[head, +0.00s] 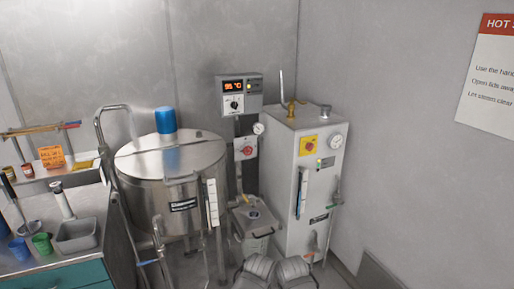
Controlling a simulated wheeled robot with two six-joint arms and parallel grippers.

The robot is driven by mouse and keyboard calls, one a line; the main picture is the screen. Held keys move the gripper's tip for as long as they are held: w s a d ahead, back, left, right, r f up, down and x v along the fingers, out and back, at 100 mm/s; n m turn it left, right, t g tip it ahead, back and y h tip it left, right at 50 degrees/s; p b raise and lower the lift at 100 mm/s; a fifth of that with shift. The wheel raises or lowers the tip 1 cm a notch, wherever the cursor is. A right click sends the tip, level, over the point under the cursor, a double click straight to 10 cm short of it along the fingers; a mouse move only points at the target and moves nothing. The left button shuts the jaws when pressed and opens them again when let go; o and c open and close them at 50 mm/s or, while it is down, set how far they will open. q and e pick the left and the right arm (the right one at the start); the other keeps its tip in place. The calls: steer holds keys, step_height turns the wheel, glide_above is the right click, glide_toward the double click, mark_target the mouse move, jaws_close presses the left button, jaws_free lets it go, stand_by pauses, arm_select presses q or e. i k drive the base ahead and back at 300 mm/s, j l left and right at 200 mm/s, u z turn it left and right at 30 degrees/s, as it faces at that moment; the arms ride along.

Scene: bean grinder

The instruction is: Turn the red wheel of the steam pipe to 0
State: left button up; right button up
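A small red round part (247,150) sits on a pale box beside a vertical pipe, between the steel kettle (150,165) and the white cabinet (310,185). It may be the steam pipe's wheel; its markings are too small to read. A second red knob on a yellow plate (309,145) is on the cabinet's front. Two grey rounded parts at the bottom centre look like my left arm's end (255,271) and my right arm's end (295,271). They are low, in front of the cabinet and apart from both red parts. Their fingers cannot be made out.
A control box (239,95) with a lit display hangs above. A lidded metal bin (252,218) stands on the floor below the pale box. A counter (75,245) with cups and a grey tub is at left.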

mark_target(248, 150)
steer(key=i+j+z, duration=0.1)
steer(key=i+j, duration=0.65)
steer(key=i+j+z, duration=0.15)
steer(key=i+j, duration=0.55)
steer(key=j, duration=0.1)
